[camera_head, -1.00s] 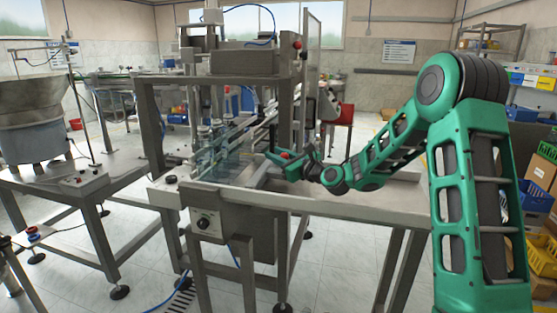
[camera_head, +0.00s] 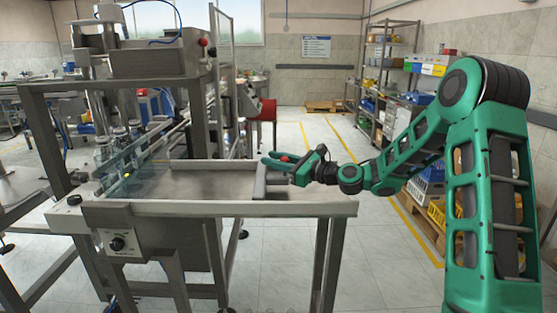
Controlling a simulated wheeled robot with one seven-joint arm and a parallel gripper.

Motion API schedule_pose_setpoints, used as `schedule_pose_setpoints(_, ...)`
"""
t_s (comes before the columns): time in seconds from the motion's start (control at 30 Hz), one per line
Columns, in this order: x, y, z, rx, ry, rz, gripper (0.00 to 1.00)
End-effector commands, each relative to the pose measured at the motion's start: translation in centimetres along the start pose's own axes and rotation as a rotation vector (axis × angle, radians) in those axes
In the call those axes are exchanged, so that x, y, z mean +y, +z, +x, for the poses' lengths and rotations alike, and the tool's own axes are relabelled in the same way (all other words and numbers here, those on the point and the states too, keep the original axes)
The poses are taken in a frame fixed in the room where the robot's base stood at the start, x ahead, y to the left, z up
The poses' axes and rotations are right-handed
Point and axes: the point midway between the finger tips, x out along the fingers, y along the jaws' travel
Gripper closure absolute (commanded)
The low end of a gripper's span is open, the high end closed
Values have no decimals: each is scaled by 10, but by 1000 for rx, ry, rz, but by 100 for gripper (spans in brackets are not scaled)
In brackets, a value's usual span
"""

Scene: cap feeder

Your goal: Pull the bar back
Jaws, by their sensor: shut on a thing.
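The grey metal bar (camera_head: 260,182) lies across the right part of the machine's flat metal infeed table (camera_head: 210,186). My green gripper (camera_head: 275,161) is at the bar's far end, reaching in from the right. Its jaws are shut on the bar, though the exact contact is small and partly hidden by the fingers. The table surface to the left of the bar looks bare.
Several glass bottles (camera_head: 122,140) stand by the clear guard at the left, under the machine frame. A control box with a black knob (camera_head: 117,243) hangs at the table's front. Shelves (camera_head: 388,70) and crates stand at the right. The floor between is open.

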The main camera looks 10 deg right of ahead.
Motion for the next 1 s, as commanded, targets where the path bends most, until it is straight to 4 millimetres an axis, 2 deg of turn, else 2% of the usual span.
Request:
schedule_pose_setpoints(0.57,-3,0,-6,-2,3,-3,100)
schedule_pose_setpoints(0.6,-3,0,-6,-2,2,-3,73)
schedule_pose_setpoints(0.67,-4,0,-6,-1,2,-3,59)
schedule_pose_setpoints(1.0,2,1,-3,-3,11,-2,57)
